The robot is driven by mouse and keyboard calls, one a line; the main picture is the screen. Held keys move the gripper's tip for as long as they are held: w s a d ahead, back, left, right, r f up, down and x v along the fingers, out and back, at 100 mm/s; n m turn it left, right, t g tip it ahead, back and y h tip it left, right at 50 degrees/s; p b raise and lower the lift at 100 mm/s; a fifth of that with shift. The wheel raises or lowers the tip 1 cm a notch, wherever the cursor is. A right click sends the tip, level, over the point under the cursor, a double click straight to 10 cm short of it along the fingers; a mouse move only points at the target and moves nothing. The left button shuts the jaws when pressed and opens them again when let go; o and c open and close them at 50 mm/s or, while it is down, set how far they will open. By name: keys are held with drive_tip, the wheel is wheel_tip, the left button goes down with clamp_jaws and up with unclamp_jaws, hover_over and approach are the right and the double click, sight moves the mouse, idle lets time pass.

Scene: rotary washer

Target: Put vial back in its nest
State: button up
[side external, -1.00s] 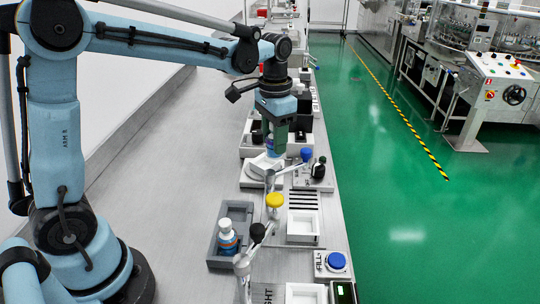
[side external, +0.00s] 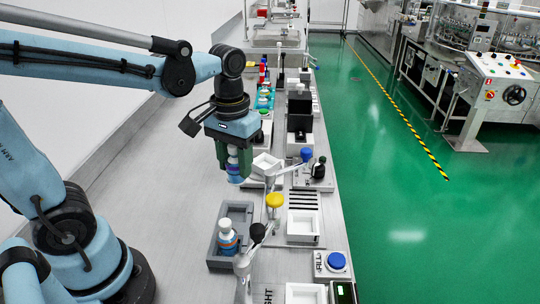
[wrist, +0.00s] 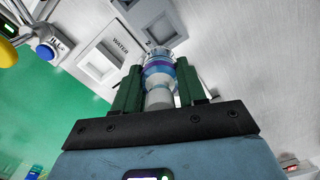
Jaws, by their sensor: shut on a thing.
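My gripper (side external: 235,160) is shut on a vial with a purple and blue band (side external: 235,177). The wrist view also shows a recess marked WATER (wrist: 97,62) and a recess beside the number 2 (wrist: 150,27). I cannot tell which recess is the vial's nest.
A grey tray (side external: 213,258) holds a white-capped bottle (side external: 228,238) nearer the camera. The left bench is clear.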

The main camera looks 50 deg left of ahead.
drive_tip(key=shift+s+a+f+n, duration=0.1)
drive_tip(key=shift+s+f+n, duration=0.2)
drive_tip(key=shift+s, duration=0.1)
drive_tip(key=shift+s+f, duration=0.1)
drive_tip(key=shift+f, duration=4.85)
drive_tip(key=shift+f, duration=0.1)
drive_tip(key=o, duration=1.1)
drive_tip(key=shift+o, duration=0.2)
